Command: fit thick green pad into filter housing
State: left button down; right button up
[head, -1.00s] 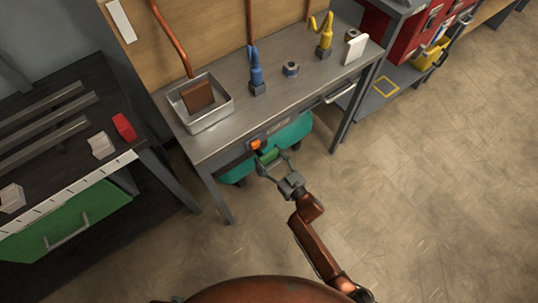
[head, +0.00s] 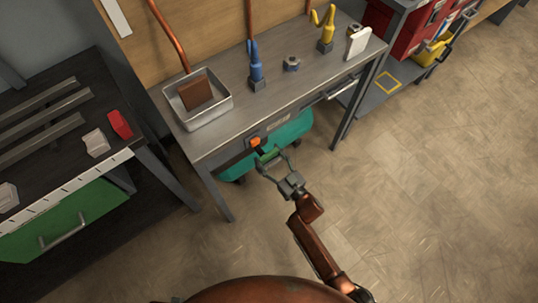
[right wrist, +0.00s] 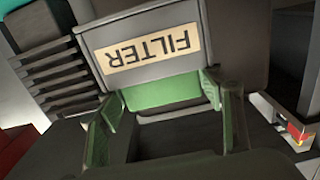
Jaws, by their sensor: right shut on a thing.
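My right gripper (head: 271,160) is shut on the thick green pad (right wrist: 168,95), with one finger at each end of it. In the right wrist view the pad lies against the lower edge of the grey filter housing (right wrist: 205,78), whose FILTER label appears upside down. Part of the pad is hidden there, so I cannot tell how deep it sits. In the head view the pad (head: 270,154) is small, at the front of the teal machine (head: 294,131) under the bench. My left gripper is not in view.
An orange knob (head: 255,141) sits close to the gripper. The metal bench (head: 225,128) overhangs the machine and carries a tray (head: 222,112) with a brown block. Dark ribs (right wrist: 55,75) lie beside the housing. The floor to the right is open.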

jog(key=shift+f, duration=0.25)
jog(key=o, duration=1)
jog(key=shift+f, duration=0.1)
jog(key=shift+o, duration=0.5)
jog(key=shift+s+f, duration=0.1)
jog(key=shift+s, duration=0.05)
jog(key=v, duration=1.1)
jog(key=shift+s+d+r, duration=0.25)
jog(key=shift+d+r, duration=0.05)
